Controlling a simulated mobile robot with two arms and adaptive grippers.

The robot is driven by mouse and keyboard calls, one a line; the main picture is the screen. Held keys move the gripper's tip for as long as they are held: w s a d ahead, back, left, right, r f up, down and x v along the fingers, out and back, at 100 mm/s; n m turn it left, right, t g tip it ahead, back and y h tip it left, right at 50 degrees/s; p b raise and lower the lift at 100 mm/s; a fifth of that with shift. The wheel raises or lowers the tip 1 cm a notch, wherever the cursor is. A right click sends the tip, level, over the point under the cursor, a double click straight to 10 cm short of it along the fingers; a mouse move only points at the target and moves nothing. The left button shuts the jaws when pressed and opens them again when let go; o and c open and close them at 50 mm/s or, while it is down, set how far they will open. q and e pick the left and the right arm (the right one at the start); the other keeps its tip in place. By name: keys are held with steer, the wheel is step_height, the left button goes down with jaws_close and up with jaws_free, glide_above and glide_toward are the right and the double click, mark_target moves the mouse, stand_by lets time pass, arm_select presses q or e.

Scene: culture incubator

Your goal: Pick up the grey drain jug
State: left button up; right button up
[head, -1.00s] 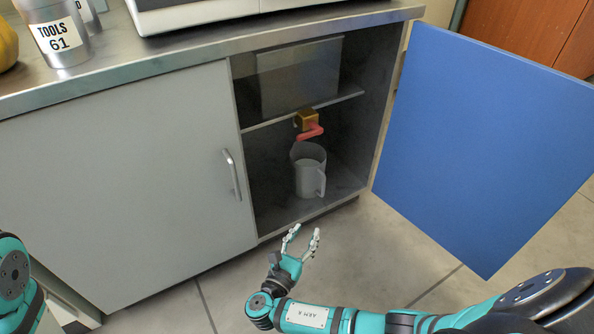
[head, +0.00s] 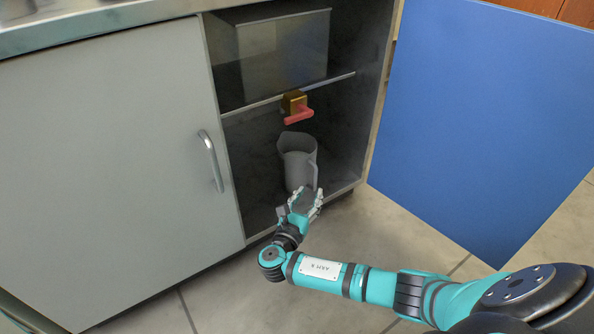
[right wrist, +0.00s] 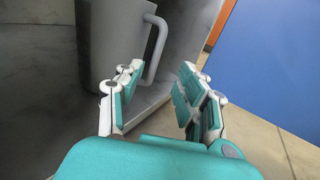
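The grey drain jug (head: 297,158) stands upright on the floor of the open cabinet, below a brass valve with a red handle. Its handle is on the right side. In the right wrist view the jug (right wrist: 108,45) is just ahead, with its handle (right wrist: 156,48) above the space between the fingers. My right gripper (head: 306,198) is open and empty at the cabinet's opening, in front of the jug; in the right wrist view its fingers (right wrist: 155,92) are spread apart. It hides the jug's lower front. My left gripper is not in view.
The brass valve (head: 293,103) with its red handle (head: 298,115) hangs over the jug. A shelf (head: 250,105) holding a grey box (head: 283,52) is above. The blue door (head: 480,120) stands open at right; the grey door (head: 110,150) is shut at left.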

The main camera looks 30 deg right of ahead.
mark_target(315, 179)
steer(key=b+x, duration=0.4)
steer(key=x, duration=0.1)
steer(key=shift+w+a+f+b, duration=0.1)
steer(key=shift+w+a+b, duration=0.1)
steer(key=shift+b, duration=0.2)
steer(key=shift+w+d, duration=0.15)
steer(key=shift+d, duration=0.05)
steer(key=shift+d+r, duration=0.1)
steer(key=shift+r, duration=0.15)
jaws_close()
steer(key=shift+w+r, duration=0.1)
